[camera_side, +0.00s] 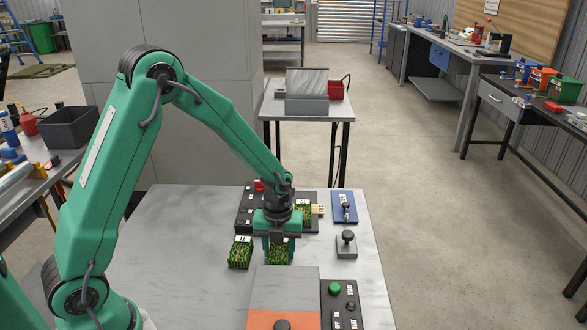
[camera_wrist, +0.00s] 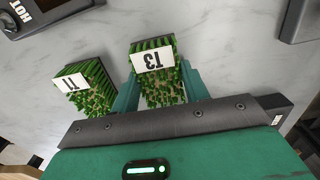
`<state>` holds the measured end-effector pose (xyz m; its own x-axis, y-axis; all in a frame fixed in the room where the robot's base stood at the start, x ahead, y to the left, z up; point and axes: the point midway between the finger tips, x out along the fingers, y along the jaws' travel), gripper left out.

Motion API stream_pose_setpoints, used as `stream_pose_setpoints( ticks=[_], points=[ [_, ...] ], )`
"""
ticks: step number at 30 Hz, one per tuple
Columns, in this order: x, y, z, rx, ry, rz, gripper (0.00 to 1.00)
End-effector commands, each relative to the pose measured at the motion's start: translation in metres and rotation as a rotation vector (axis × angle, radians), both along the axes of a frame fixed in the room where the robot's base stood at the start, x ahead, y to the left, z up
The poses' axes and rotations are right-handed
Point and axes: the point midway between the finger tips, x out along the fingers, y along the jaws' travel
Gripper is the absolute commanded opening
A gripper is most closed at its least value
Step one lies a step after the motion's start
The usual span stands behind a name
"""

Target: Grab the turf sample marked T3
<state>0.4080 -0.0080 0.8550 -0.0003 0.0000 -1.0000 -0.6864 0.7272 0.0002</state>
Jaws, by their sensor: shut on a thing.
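The turf sample T3 (camera_wrist: 160,92) is a green grassy block with a white T3 label, upside down in the wrist view. It sits between the two fingers of my gripper (camera_wrist: 158,84), which is shut on it. In the side view my gripper (camera_side: 279,243) points down with the turf block (camera_side: 279,257) between its fingers. I cannot tell whether the block touches the table. A similar turf block marked T1 (camera_wrist: 88,90) lies beside it, apart from the fingers; it also shows to the left in the side view (camera_side: 239,254).
Behind my gripper is a black unit (camera_side: 245,212) with another turf block (camera_side: 304,213) by it. To the right are a blue plate (camera_side: 340,214) and a grey block with a black knob (camera_side: 346,245). A grey-and-orange box (camera_side: 283,285) stands in front. The table's left side is clear.

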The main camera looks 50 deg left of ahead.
Motion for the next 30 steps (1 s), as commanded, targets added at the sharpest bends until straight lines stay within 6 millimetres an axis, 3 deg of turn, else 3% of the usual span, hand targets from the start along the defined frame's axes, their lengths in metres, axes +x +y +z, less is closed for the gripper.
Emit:
stream_pose_setpoints(
  ticks=[8, 24, 30],
  points=[
    [0.001, 0.000, 0.018, 0.000, -0.004, 0.000, 0.20],
    [0.001, 0.000, 0.090, 0.000, -0.004, 0.000, 0.20],
    [0.000, 0.000, 0.099, 0.000, 0.000, 0.000, 0.20]
  ],
)
